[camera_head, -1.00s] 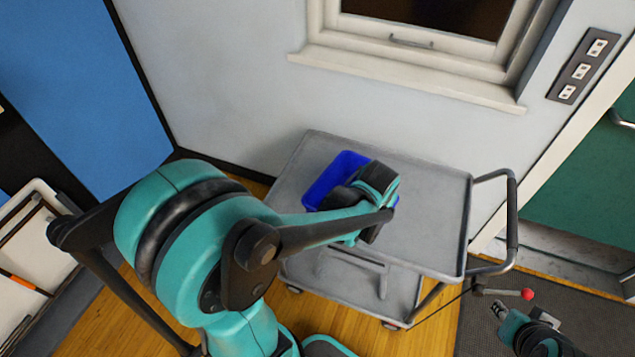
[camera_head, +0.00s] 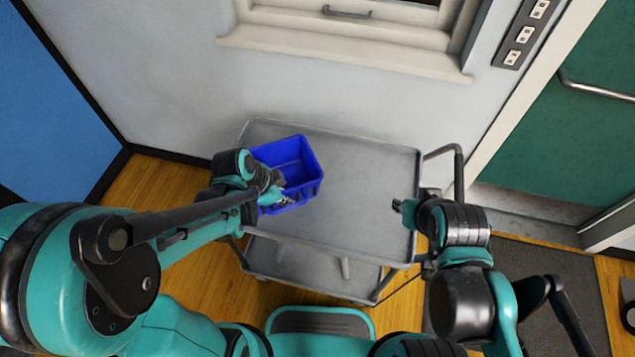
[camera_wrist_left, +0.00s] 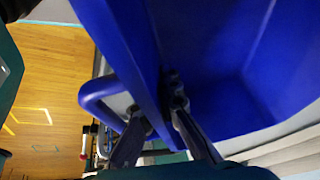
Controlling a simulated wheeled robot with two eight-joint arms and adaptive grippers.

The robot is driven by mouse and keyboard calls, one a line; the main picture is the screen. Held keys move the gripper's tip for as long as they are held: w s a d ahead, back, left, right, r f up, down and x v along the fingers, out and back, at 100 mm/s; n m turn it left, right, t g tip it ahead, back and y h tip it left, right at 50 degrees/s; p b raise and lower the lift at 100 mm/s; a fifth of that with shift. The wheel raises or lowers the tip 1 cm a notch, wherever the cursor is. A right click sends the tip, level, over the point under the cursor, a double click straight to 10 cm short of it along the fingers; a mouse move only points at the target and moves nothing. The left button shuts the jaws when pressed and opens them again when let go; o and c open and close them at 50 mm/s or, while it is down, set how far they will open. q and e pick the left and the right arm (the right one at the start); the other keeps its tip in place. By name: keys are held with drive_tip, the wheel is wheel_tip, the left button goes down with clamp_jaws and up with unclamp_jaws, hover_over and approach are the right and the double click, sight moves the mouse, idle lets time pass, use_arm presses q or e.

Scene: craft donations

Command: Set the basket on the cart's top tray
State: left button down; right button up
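The blue basket (camera_head: 304,165) is upright over the left part of the cart's grey top tray (camera_head: 362,180). I cannot tell whether its base touches the tray. My left gripper (camera_head: 277,190) is at the basket's near-left side. In the left wrist view its fingers (camera_wrist_left: 155,105) straddle the basket wall (camera_wrist_left: 128,35), one outside beside the loop handle and one inside, and look closed on it. My right gripper (camera_head: 400,206) is at the tray's right side, apart from the basket; its finger opening is too small to read.
The middle and right of the top tray are clear. The cart has a lower shelf (camera_head: 310,268) and a push handle (camera_head: 459,165) at its right. A wall and window sill (camera_head: 340,55) stand behind it. A dark mat (camera_head: 560,280) lies at the right.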

sight(296, 204)
use_arm(q)
drive_tip(key=s+d+m+g, duration=0.1)
drive_tip(key=m, duration=0.1)
drive_tip(key=s+d+m, duration=0.1)
drive_tip(key=m, duration=0.1)
drive_tip(key=s+d+m+g+h, duration=0.1)
drive_tip(key=d+m, duration=0.1)
drive_tip(key=m, duration=0.1)
drive_tip(key=shift+r+g, duration=0.25)
drive_tip(key=shift+g, duration=0.05)
drive_tip(key=w+d+f+b, duration=0.1)
drive_tip(key=w+d+f, duration=0.1)
drive_tip(key=w, duration=0.1)
drive_tip(key=w+d+f+b, duration=0.1)
drive_tip(key=w+d+f, duration=0.1)
drive_tip(key=w, duration=0.1)
drive_tip(key=w+d+f+b, duration=0.1)
drive_tip(key=w+d+f, duration=0.1)
drive_tip(key=w+f, duration=0.1)
drive_tip(key=shift+w, duration=0.35)
wheel_tip(296, 204, down, 4)
drive_tip(key=shift+w+f+b, duration=0.1)
drive_tip(key=shift+b, duration=1.05)
drive_tip(key=c, duration=2.1)
unclamp_jaws()
drive_tip(key=shift+c, duration=0.2)
drive_tip(key=o, duration=0.4)
